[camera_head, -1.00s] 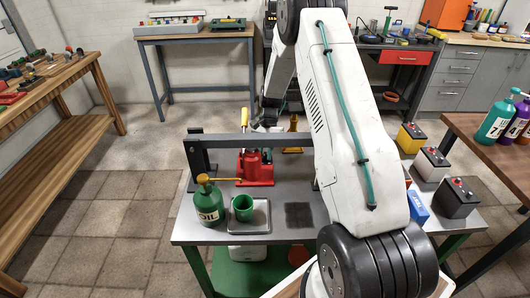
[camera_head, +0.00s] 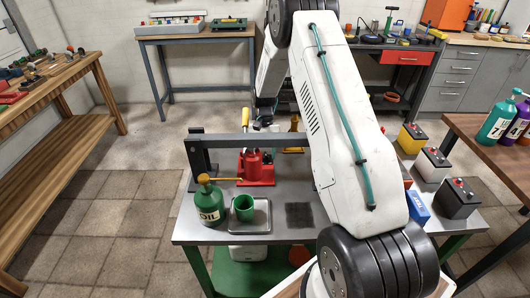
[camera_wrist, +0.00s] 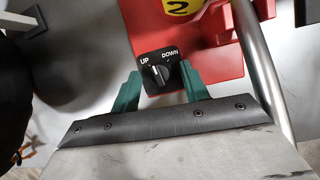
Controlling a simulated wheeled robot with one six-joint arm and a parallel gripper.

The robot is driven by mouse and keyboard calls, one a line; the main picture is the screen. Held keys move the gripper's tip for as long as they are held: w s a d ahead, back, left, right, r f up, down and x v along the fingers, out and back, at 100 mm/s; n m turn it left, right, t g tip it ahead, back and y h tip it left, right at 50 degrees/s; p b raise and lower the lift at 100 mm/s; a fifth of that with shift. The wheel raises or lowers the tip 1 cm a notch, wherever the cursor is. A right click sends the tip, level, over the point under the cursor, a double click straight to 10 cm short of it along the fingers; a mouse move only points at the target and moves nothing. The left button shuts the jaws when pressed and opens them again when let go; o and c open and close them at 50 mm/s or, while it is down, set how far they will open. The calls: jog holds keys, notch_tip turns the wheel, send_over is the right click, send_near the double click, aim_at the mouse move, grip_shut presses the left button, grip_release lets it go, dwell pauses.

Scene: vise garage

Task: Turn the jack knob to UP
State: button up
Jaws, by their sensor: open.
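The red jack (camera_head: 256,169) stands on the grey workbench under a dark metal frame, and its red base fills the upper middle of the wrist view (camera_wrist: 215,65). A black knob (camera_wrist: 160,74) sits on a small black plate on the jack, with white UP and DOWN labels at its upper left and upper right. A white mark on the knob points up, nearer UP, though its exact angle is hard to tell. My gripper (camera_wrist: 161,72) has its two green fingers apart, one on each side of the knob plate. I cannot tell whether they touch it.
A green oil can (camera_head: 209,203) and a green cup (camera_head: 243,208) on a tray stand in front of the jack. A silver bar (camera_wrist: 262,70) runs close to the right finger. Batteries (camera_head: 456,197) stand at the right.

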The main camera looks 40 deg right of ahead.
jog(key=v, duration=0.7)
jog(key=shift+r, duration=0.35)
jog(key=shift+w, duration=0.1)
